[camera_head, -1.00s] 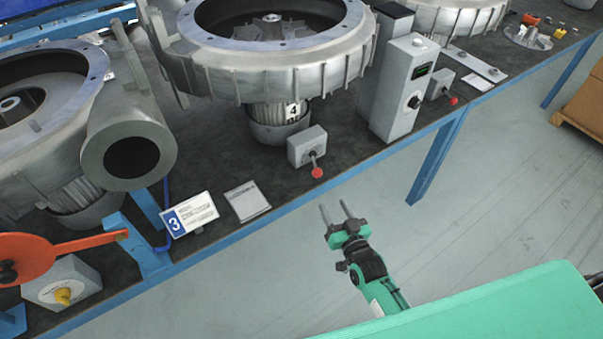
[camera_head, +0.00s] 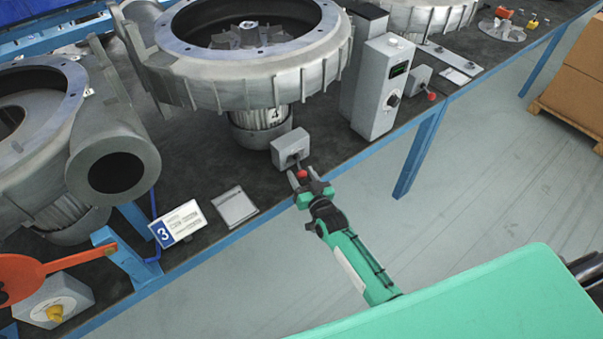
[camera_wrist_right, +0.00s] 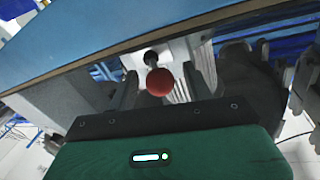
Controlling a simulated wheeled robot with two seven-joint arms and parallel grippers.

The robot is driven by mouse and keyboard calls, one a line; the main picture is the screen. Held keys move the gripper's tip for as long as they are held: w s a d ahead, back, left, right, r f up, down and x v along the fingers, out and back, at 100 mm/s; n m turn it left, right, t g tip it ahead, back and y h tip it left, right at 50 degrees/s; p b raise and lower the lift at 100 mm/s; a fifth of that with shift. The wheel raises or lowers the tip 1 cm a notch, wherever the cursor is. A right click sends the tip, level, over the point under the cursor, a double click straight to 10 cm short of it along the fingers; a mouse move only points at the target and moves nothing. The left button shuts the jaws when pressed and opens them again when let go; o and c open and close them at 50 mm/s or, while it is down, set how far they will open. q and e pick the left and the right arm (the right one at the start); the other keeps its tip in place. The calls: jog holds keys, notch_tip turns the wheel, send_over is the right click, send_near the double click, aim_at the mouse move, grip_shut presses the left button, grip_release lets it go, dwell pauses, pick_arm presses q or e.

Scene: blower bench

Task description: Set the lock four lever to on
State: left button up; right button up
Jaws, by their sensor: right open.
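The lock four lever is a short dark stem with a red ball knob (camera_head: 302,174) on a small grey box (camera_head: 290,147) in front of the blower marked 4 (camera_head: 262,115). My right gripper (camera_head: 305,180) is open at the bench's front edge, with its fingers on either side of the red knob. In the right wrist view the knob (camera_wrist_right: 160,82) sits between the two dark fingers (camera_wrist_right: 162,95), with the stem behind it. I cannot tell whether the fingers touch it. My left gripper is not in view.
A grey control box (camera_head: 383,88) with a knob stands right of the lever box. Another red-knobbed lever box (camera_head: 420,78) is beyond it. A sign marked 3 (camera_head: 178,222) and a grey plate (camera_head: 235,207) lie to the left. The floor in front is clear.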

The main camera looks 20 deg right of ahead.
jog(key=shift+w, duration=0.4)
grip_shut()
